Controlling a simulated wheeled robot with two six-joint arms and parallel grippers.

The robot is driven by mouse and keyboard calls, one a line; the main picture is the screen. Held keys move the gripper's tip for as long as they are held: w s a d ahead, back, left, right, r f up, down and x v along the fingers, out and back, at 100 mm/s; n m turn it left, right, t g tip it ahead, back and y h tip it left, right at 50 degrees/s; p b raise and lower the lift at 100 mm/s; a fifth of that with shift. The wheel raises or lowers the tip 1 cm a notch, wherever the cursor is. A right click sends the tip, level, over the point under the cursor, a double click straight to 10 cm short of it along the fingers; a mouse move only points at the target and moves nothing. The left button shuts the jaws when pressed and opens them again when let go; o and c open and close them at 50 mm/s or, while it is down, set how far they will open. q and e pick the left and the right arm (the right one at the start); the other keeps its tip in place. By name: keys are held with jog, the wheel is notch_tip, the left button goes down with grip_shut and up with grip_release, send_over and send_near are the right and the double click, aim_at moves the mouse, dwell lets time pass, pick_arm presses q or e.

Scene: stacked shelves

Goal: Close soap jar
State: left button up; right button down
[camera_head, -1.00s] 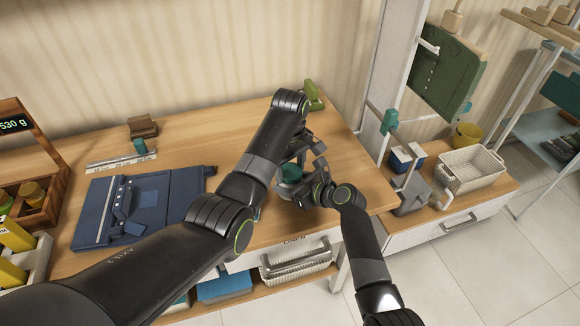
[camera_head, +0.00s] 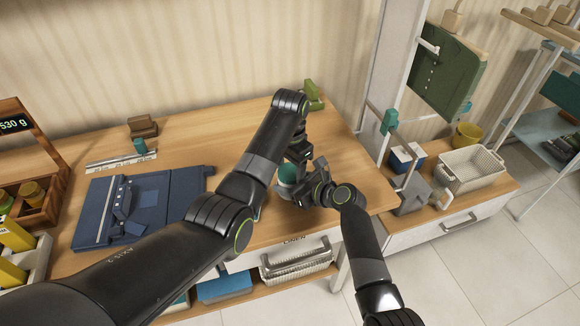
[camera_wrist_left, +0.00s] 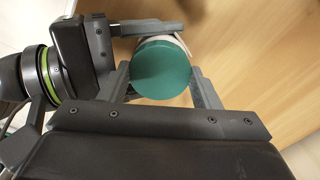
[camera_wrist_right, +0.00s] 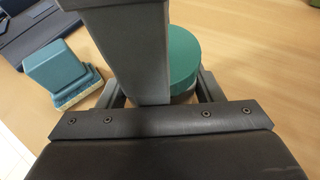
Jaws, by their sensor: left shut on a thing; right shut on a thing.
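The soap jar has a round green lid (camera_wrist_left: 162,68) and a pale body (camera_wrist_left: 184,42); it stands on the wooden table near the front right edge. The lid shows partly in the head view (camera_head: 287,174) and in the right wrist view (camera_wrist_right: 184,58). My left gripper (camera_wrist_left: 163,84) comes from above, its fingers on either side of the lid, shut on it. My right gripper (camera_head: 291,187) comes from the right, low at the jar, shut on the body. The lid sits on top of the body; whether it is fully seated I cannot tell.
A teal block (camera_wrist_right: 54,70) on a tan base stands near the jar. A green object (camera_head: 313,95) stands at the back right. My left arm covers the table's middle.

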pick_arm(q)
jog(key=m, duration=0.6)
jog(key=shift+a, duration=0.15)
pick_arm(e)
jog(key=shift+d, duration=0.1)
pick_arm(q)
jog(key=m, duration=0.7)
jog(key=shift+w+m, duration=0.1)
jog(key=shift+m, duration=0.2)
jog(key=o, duration=1.1)
jog(key=shift+r, duration=2.25)
jog(key=shift+c, duration=0.4)
